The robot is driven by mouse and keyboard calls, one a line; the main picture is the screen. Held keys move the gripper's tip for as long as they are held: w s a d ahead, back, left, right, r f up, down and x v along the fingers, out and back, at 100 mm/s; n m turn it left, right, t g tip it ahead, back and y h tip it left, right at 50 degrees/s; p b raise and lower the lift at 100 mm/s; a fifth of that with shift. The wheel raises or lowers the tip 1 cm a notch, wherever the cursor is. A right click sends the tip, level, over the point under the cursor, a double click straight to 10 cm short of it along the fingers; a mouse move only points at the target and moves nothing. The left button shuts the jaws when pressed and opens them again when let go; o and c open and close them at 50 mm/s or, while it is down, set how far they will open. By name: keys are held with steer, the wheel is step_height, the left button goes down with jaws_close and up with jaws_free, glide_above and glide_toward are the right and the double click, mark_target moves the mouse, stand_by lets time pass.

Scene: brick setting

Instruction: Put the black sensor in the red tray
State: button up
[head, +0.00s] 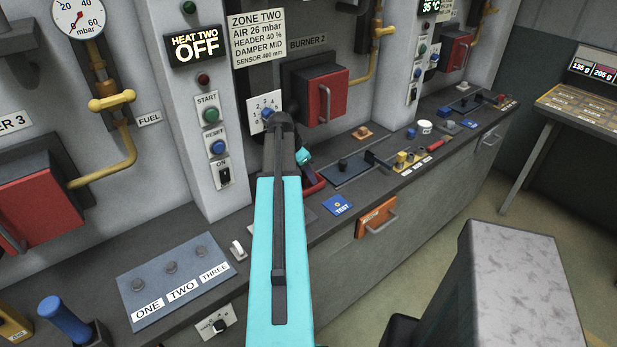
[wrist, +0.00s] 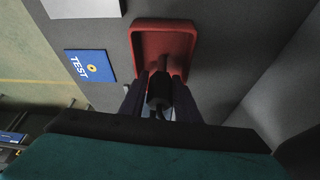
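The red tray (wrist: 165,27) lies on the grey bench top in the wrist view, a shallow tray with raised rims. In the head view a part of the red tray (head: 315,187) shows just right of my arm. My gripper (wrist: 161,82) is at the tray's near end, its dark fingers either side of the black sensor (wrist: 159,90), a short dark cylinder. The fingers appear closed on it. The sensor overlaps the tray's near rim in the picture; I cannot tell whether it touches the tray.
A blue TEST card (head: 338,205) lies beside the tray near the bench's front edge. A dark panel with a black knob (head: 343,164) is to the right. An orange drawer (head: 376,216) is below the edge. A red burner door (head: 327,97) projects from the wall behind.

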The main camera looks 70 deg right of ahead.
steer(key=b+v, duration=0.1)
steer(key=v, duration=0.5)
steer(key=shift+r+b, duration=0.25)
steer(key=shift+b, duration=0.1)
steer(key=shift+w+a, duration=0.1)
stand_by(0.5)
